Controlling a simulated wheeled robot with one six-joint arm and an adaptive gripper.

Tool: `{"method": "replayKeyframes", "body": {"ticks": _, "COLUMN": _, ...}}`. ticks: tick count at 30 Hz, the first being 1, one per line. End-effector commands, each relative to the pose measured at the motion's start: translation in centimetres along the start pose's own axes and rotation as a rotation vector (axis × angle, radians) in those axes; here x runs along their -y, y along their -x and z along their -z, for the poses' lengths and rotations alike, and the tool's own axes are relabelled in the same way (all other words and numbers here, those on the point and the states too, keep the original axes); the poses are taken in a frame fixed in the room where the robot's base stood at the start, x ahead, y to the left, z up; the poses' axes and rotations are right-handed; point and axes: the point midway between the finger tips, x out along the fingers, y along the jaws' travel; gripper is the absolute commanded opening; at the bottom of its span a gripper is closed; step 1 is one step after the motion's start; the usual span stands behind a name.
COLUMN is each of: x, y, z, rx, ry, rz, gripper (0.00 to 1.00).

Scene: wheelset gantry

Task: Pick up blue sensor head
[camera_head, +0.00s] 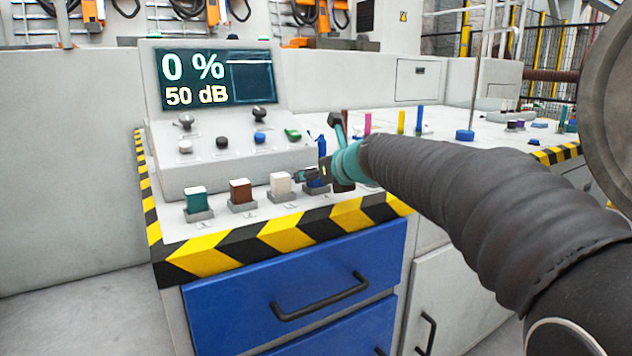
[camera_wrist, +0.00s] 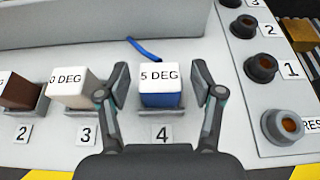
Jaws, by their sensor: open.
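The blue sensor head (camera_wrist: 160,98) sits in the holder marked 4 in the wrist view. It has a white top reading "5 DEG" and a blue front face. My gripper (camera_wrist: 163,85) is open, with one finger on each side of the block and a gap visible at both sides. A blue cable (camera_wrist: 145,50) lies behind it. In the head view the blue sensor head (camera_head: 318,187) is partly hidden by my gripper (camera_head: 312,175), at the right end of the front row.
A white head (camera_head: 281,184), a brown head (camera_head: 241,190) and a teal head (camera_head: 196,199) stand to the left in the row. A console with a screen (camera_head: 218,78) rises behind. Black round sockets (camera_wrist: 262,68) stand to the right in the wrist view.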

Motion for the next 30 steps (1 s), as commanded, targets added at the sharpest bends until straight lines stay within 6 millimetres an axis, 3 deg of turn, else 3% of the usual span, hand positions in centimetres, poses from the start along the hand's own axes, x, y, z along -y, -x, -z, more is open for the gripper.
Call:
{"method": "replayKeyframes", "body": {"ticks": 2, "x": 0.0, "y": 0.0, "z": 0.0, "rx": 0.0, "ry": 0.0, "rz": 0.0, "gripper": 0.67}}
{"method": "replayKeyframes", "body": {"ticks": 10, "x": 0.0, "y": 0.0, "z": 0.0, "rx": 0.0, "ry": 0.0, "rz": 0.0, "gripper": 0.02}}
{"method": "replayKeyframes", "body": {"ticks": 22, "x": 0.0, "y": 0.2, "z": -0.5, "rx": 0.001, "ry": 0.0, "rz": -0.001, "gripper": 0.0}}
{"method": "replayKeyframes", "body": {"ticks": 30, "x": 0.0, "y": 1.6, "z": -3.8, "rx": 0.002, "ry": 0.001, "rz": 0.0, "gripper": 0.0}}
